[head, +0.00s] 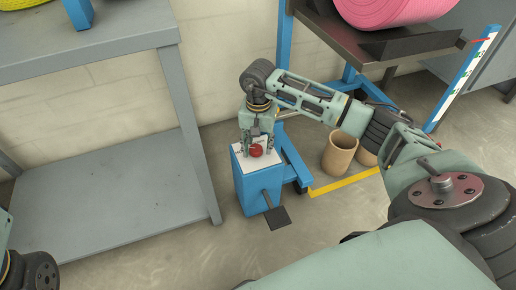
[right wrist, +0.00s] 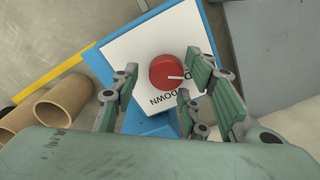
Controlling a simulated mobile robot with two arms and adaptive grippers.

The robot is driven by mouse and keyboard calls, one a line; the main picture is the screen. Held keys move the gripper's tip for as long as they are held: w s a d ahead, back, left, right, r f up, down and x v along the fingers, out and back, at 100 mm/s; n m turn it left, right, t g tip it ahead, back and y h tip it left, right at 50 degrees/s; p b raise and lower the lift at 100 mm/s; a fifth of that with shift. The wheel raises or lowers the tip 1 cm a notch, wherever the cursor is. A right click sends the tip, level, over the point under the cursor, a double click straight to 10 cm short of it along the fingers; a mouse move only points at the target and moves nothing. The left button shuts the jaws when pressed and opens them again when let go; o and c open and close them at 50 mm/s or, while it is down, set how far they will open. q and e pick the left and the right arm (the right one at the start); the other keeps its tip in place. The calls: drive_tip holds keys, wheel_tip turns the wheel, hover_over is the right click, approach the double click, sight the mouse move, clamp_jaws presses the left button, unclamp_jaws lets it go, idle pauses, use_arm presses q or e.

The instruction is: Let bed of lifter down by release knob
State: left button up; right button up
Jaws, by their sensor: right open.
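The release knob (head: 256,150) is red and round, on a white plate on top of a blue pedestal (head: 257,190). In the right wrist view the knob (right wrist: 167,72) carries a pale pointer line, and the white plate (right wrist: 130,42) has the word DOWN printed beside it. My right gripper (head: 258,152) is over the plate, pointing down. Its fingers are open, around or just above the knob; I cannot tell whether they touch it. The lifter bed (head: 370,45) is a dark platform at the upper right, bearing a pink roll (head: 395,8). My left gripper does not show, only a bit of my left arm.
A grey shelved table (head: 100,55) stands left of the pedestal. A black pedal (head: 278,217) sticks out at the pedestal's front. Brown cardboard tubes (head: 338,153) stand under the lifter bed, behind a yellow floor-level bar (head: 345,181). A blue post with a scale (head: 465,80) stands at right.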

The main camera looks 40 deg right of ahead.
drive_tip(key=shift+f, duration=0.45)
drive_tip(key=shift+c, duration=0.5)
drive_tip(key=c, duration=0.9)
drive_tip(key=shift+d, duration=0.1)
